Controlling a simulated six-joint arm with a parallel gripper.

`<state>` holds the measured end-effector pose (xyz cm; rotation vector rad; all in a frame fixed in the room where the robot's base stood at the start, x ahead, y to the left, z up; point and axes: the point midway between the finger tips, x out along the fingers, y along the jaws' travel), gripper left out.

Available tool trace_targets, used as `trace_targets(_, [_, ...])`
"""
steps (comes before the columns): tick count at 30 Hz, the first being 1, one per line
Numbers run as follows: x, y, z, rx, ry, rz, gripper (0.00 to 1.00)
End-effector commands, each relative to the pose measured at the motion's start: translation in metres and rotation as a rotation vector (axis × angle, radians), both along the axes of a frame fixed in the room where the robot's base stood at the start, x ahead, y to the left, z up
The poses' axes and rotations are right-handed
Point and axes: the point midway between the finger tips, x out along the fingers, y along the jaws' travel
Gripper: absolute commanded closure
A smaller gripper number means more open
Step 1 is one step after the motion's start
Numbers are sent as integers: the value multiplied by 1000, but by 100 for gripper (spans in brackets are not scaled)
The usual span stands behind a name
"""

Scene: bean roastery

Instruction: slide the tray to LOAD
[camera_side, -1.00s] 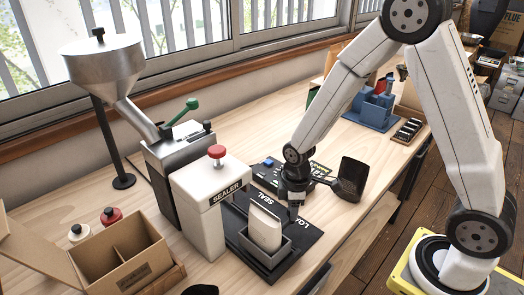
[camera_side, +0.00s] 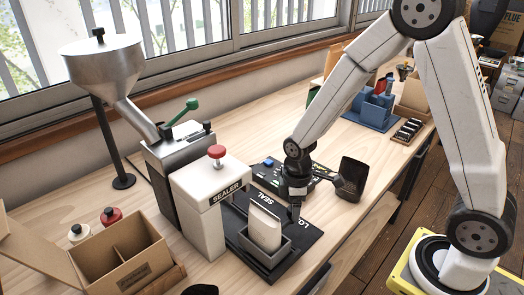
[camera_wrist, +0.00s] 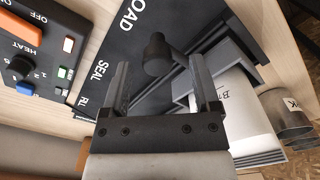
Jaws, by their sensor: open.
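The grey tray (camera_side: 268,258) sits on a black board (camera_side: 308,236) marked SEAL and LOAD, in front of the white sealer (camera_side: 200,212). A white bag (camera_side: 264,228) stands upright in the tray. I cannot tell exactly which mark the tray lines up with. My gripper (camera_side: 294,205) points down just behind the tray. In the wrist view its jaws (camera_wrist: 165,85) are apart and empty, with a dark round-topped knob (camera_wrist: 155,54) ahead of the gap between them. The tray's grey wall (camera_wrist: 212,67) and the bag (camera_wrist: 245,110) show to the right.
A control box (camera_side: 270,177) with buttons and a dial lies behind the board. A dark pouch or scoop (camera_side: 352,178) stands to the right. An open cardboard box (camera_side: 120,250) is at the front left. A blue holder (camera_side: 373,110) stands farther back right.

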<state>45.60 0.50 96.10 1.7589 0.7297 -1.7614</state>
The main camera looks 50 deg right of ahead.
Motion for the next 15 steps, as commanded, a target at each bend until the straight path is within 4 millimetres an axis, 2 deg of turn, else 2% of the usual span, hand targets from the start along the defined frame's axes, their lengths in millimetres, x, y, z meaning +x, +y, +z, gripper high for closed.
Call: trace_targets(15, [0,0,54,0,0,0,21])
